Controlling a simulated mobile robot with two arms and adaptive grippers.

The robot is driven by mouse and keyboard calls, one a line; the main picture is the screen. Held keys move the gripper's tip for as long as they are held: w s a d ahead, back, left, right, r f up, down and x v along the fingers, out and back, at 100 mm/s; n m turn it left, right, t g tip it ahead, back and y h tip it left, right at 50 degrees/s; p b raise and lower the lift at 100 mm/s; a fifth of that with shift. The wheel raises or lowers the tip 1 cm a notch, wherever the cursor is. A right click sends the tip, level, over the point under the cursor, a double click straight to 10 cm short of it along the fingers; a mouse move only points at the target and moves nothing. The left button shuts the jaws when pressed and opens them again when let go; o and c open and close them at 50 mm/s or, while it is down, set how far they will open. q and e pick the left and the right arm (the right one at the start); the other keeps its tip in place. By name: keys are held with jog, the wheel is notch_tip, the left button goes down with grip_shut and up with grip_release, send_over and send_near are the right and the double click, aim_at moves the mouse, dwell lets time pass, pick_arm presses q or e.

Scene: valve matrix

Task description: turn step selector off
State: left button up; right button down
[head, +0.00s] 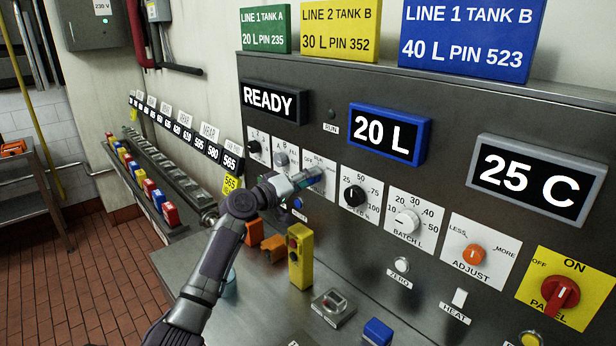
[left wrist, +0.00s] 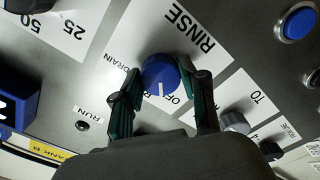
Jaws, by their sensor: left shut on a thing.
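The step selector is a blue knob (left wrist: 160,72) with a white pointer line, on a white plate lettered OFF, DRAIN and RINSE in the left wrist view. The line points down in that view, close to the OFF lettering; the fingers crowd the nearby labels, so its exact mark is hard to tell. My left gripper (left wrist: 163,95) is at the knob, one green-padded finger on each side, shut on it. In the head view the left gripper (head: 303,181) reaches the panel and mostly covers the blue knob (head: 316,174). My right gripper is not in view.
The black-and-white knob (head: 354,195) is just right of the selector. Another grey knob (head: 281,158) is just left. A blue button (head: 298,203) lies below. A yellow box (head: 300,256) and orange blocks (head: 272,248) stand on the counter beneath my arm.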

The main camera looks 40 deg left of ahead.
pick_arm(q)
jog(key=shift+n, duration=0.7)
jog(key=shift+p, duration=0.3)
jog(key=o, duration=1.1)
jog(key=shift+o, duration=0.2)
jog(key=s+a, duration=0.1)
jog(key=s, duration=1.1)
